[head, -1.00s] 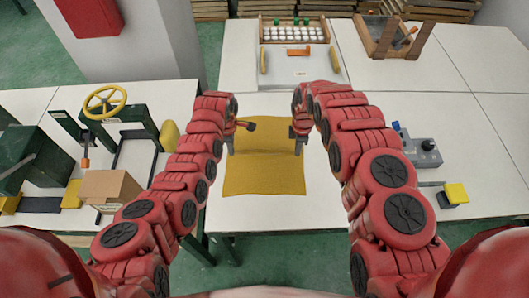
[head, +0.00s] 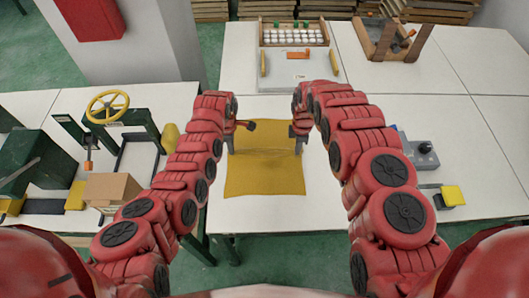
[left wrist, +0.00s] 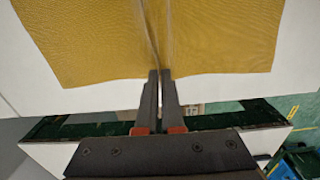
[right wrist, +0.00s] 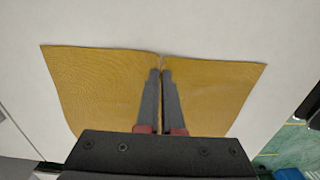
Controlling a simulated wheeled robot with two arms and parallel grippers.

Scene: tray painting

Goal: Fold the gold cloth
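The gold cloth (head: 265,178) lies on the white table between my two arms, with a crease running across its middle from one gripper to the other. My left gripper (head: 231,146) is at the cloth's left edge. In the left wrist view its fingers (left wrist: 160,73) are close together on the cloth (left wrist: 90,45), at the end of the crease. My right gripper (head: 299,144) is at the cloth's right edge. In the right wrist view its fingers (right wrist: 161,73) are close together on the cloth (right wrist: 215,85), at a notch in its edge.
A white tray (head: 285,83) and a rack of small white pots (head: 293,32) stand beyond the cloth. A wooden frame (head: 385,40) is at the back right. A grey device (head: 420,152) and a yellow block (head: 452,195) lie right. A cardboard box (head: 110,188) stands left.

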